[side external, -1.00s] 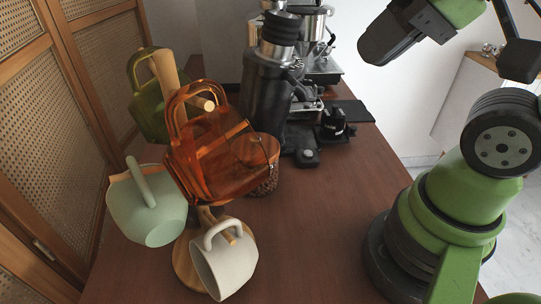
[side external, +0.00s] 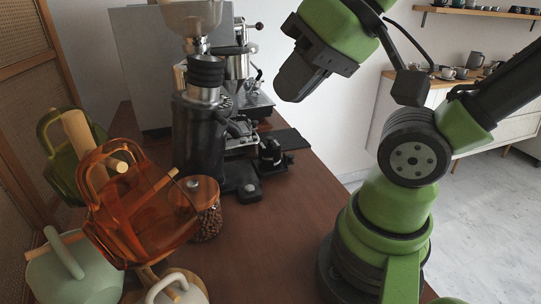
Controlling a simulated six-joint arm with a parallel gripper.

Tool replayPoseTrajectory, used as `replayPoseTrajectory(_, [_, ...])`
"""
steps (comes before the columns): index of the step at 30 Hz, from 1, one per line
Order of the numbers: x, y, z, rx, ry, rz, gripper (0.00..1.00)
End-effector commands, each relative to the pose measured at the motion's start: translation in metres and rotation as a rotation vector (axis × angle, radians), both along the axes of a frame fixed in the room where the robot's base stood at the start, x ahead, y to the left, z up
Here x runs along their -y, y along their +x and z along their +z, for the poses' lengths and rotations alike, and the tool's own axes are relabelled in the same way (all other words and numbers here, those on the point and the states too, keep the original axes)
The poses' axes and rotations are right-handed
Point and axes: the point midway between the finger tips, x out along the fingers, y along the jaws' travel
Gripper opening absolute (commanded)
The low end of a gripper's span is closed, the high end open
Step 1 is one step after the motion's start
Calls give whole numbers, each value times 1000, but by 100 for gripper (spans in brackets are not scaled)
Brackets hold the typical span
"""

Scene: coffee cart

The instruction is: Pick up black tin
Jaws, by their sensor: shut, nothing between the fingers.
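I cannot pick out a black tin with certainty. A small black object (side external: 269,152) sits at the front of a black mat (side external: 288,138), beside the coffee machine, but it is too small to name. My gripper (side external: 290,88) is at the top middle of the side view. It is dark, shut and empty, high up and apart from the things on the counter.
A black grinder (side external: 198,140) and a silver coffee machine (side external: 240,65) stand at the back. The brown counter (side external: 270,235) is clear at front right.

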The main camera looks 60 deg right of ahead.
Motion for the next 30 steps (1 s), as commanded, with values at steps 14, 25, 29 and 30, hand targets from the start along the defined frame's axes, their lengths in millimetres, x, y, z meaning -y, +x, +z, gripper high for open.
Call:
replayPoseTrajectory(14, [0,0,0,0,0,0,92])
replayPoseTrajectory(25, [8,21,-2,-24,-39,28,92])
replayPoseTrajectory(29, [31,57,-11,-57,-101,79,92])
replayPoseTrajectory(30, [42,69,-16,-65,-120,96,92])
